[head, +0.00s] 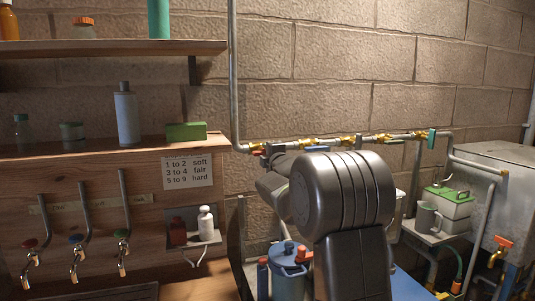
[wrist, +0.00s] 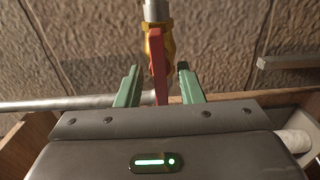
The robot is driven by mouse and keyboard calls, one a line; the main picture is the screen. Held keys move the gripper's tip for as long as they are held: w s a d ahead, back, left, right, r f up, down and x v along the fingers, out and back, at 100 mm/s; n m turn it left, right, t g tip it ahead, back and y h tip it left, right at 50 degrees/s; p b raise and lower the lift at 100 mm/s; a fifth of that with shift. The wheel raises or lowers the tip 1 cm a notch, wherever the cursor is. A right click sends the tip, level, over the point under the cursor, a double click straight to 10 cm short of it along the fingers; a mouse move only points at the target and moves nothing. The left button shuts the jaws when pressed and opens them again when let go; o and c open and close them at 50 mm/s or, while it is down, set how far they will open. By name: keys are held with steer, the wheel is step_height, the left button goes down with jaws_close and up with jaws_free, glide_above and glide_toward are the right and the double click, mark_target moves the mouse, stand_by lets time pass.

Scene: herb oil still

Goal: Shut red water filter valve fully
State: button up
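In the wrist view a red lever handle (wrist: 157,62) sits on a brass valve (wrist: 170,45), with a silver pipe end (wrist: 155,9) above it. The lever points from the valve down the picture, towards my gripper. My gripper (wrist: 158,84) is open, with one green finger on each side of the lever. A gap shows between the lever and each finger. Several brass valves (head: 349,141) sit along the wall pipe.
Three taps with red (head: 30,243), blue (head: 75,238) and green (head: 122,233) knobs hang at left. A white bottle (head: 206,223) stands on a small shelf. A blue pot (head: 289,272) stands close below my arm. A metal tank (head: 497,165) is at right.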

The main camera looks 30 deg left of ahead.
steer(key=shift+c, duration=0.2)
jaws_close()
steer(key=shift+m, duration=0.3)
steer(key=shift+f+m+p, duration=0.1)
steer(key=shift+m+p, duration=2.35)
steer(key=shift+m, duration=6.25)
